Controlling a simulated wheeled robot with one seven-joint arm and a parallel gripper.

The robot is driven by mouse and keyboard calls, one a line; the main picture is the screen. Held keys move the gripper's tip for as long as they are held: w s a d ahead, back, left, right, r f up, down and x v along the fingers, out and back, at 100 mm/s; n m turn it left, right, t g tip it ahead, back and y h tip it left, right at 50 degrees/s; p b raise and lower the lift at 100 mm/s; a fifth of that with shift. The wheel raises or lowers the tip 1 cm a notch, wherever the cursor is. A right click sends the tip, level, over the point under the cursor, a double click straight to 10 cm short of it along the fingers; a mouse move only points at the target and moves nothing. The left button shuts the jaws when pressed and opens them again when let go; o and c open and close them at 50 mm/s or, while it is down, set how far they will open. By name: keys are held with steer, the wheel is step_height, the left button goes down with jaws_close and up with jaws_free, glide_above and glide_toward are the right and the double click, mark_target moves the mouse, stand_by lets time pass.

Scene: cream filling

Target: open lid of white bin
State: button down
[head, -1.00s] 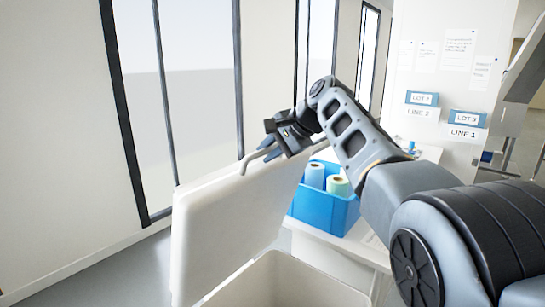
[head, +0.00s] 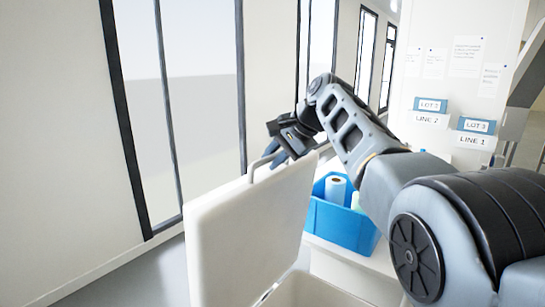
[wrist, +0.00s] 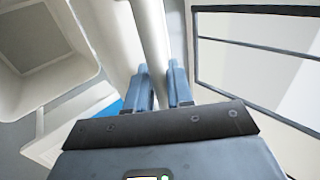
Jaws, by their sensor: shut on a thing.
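The white bin's lid (head: 250,225) stands raised, roughly upright, above the bin's open top (head: 300,290) at the bottom of the head view. A curved handle (head: 255,167) sits at the lid's upper edge. My gripper (head: 277,156) is shut on this handle. In the wrist view my gripper (wrist: 159,88) has its two blue fingers either side of the pale handle bar (wrist: 152,35). The bin's hollow inside (wrist: 38,40) shows at the upper left of the wrist view. The finger contact is partly hidden in the head view.
A wall with dark-framed windows (head: 200,110) runs along the left. Floor (head: 150,272) is clear left of the lid.

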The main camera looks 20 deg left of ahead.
steer(key=c, duration=1.2)
jaws_free()
steer(key=shift+f, duration=0.1)
steer(key=shift+o, duration=0.2)
steer(key=shift+d, duration=0.15)
steer(key=b+v, duration=0.1)
steer(key=v, duration=0.7)
steer(key=shift+b, duration=0.4)
